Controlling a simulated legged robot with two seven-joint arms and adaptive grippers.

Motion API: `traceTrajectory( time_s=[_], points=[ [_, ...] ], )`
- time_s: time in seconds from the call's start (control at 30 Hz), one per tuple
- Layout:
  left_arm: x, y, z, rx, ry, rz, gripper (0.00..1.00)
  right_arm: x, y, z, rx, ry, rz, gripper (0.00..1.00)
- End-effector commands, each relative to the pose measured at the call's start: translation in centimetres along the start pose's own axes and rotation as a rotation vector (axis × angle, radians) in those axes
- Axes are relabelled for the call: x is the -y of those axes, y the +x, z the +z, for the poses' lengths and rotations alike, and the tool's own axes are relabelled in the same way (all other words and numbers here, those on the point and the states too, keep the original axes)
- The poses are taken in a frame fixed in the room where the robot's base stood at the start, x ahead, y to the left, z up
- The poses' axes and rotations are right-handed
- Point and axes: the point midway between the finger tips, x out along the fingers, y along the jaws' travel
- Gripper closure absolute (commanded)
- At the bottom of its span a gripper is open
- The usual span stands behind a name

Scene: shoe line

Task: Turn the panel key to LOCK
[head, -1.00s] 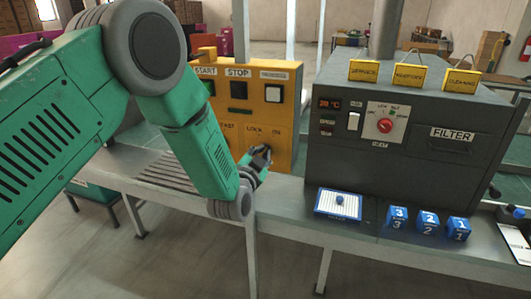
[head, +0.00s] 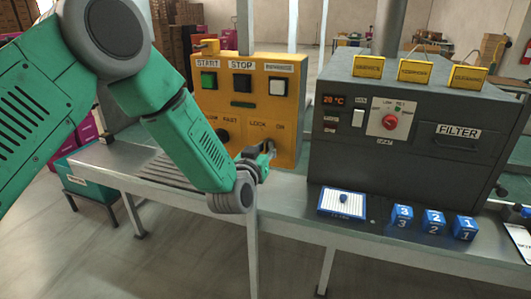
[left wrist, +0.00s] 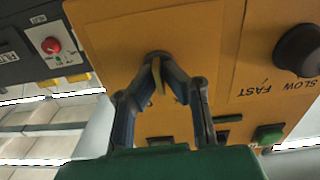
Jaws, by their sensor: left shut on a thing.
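The yellow control panel (head: 243,101) stands upright on the bench; its key switch sits at the lower right, by the LOCK and ON labels. My left gripper (head: 270,150) is at that switch. In the left wrist view the fingers of the left gripper (left wrist: 157,66) close together on the key (left wrist: 157,77), which shows as a thin brassy piece between them against the yellow panel face (left wrist: 215,40). The fingers cover most of the key and switch, so I cannot tell its exact angle. My right gripper is not in view.
A black SLOW/FAST knob (left wrist: 299,50) sits beside the key switch. A dark grey filter machine (head: 425,165) with a red dial (head: 390,122) stands to the right. A white pad (head: 341,203) and blue numbered blocks (head: 433,222) lie on the metal bench (head: 290,215).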

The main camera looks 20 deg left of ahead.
Motion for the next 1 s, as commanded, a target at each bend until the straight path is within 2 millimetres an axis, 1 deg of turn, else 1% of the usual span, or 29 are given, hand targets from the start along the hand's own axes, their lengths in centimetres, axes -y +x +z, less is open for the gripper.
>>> traceTrajectory(
  time_s=[0.03, 0.3, 0.5, 0.7, 1.0],
  points=[
    [0.3, 0.3, -0.6, -0.019, -0.048, -0.005, 1.00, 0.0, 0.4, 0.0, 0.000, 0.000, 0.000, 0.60],
    [0.4, 0.3, -0.8, -0.024, -0.289, -0.003, 1.00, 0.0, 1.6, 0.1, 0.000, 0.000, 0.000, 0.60],
    [0.6, 0.3, -0.9, -0.027, -0.428, -0.002, 1.00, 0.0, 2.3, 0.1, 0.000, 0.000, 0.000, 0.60],
    [0.6, 0.3, -1.0, -0.027, -0.520, -0.001, 1.00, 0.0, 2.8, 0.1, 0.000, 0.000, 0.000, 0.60],
    [0.7, 0.3, -1.1, -0.028, -0.574, -0.001, 1.00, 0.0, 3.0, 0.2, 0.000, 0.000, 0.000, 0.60]
  ],
)
